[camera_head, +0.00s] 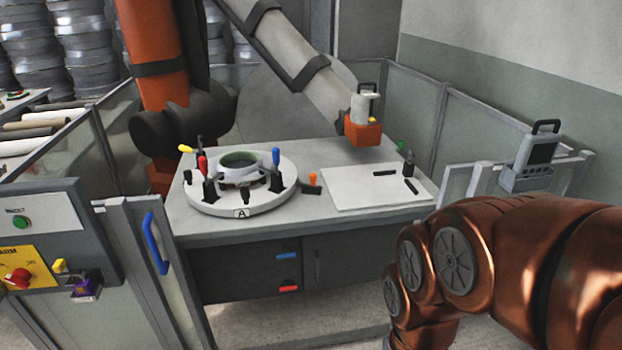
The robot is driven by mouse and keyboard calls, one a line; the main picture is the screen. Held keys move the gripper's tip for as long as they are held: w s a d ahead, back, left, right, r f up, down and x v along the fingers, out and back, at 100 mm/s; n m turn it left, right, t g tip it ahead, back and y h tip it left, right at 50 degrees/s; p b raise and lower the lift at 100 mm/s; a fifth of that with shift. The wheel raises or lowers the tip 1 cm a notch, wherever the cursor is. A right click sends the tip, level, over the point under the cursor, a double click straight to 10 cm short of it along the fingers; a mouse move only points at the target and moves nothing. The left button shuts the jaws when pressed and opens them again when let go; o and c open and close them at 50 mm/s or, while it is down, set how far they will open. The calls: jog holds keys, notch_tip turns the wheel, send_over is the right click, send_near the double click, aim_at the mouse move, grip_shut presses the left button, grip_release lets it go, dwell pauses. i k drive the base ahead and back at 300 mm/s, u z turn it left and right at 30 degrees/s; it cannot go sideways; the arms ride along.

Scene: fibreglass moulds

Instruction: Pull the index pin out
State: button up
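A round white turntable (222,205) marked "A" sits on the left of the grey table in the head view. It carries a pale ring-shaped mould (238,170) with clamps around it. The clamp handles are yellow (186,149), red (203,165) and blue (276,156). A small black knob (246,195) stands at the turntable's front, and an orange-topped black piece (312,181) sits just right of its rim. I cannot tell which of these, if any, is the index pin. My copper arm fills the lower right; my gripper is out of view.
A large orange and grey industrial arm (165,75) reaches over the table (290,220). A white board (365,190) with black tools lies right. Glass fencing surrounds the cell; a gate with a blue handle (156,243) and a control box (40,220) stand left.

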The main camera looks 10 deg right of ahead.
aim_at(313, 176)
jog(key=u, duration=0.05)
jog(key=i, duration=0.55)
jog(key=u, duration=1.65)
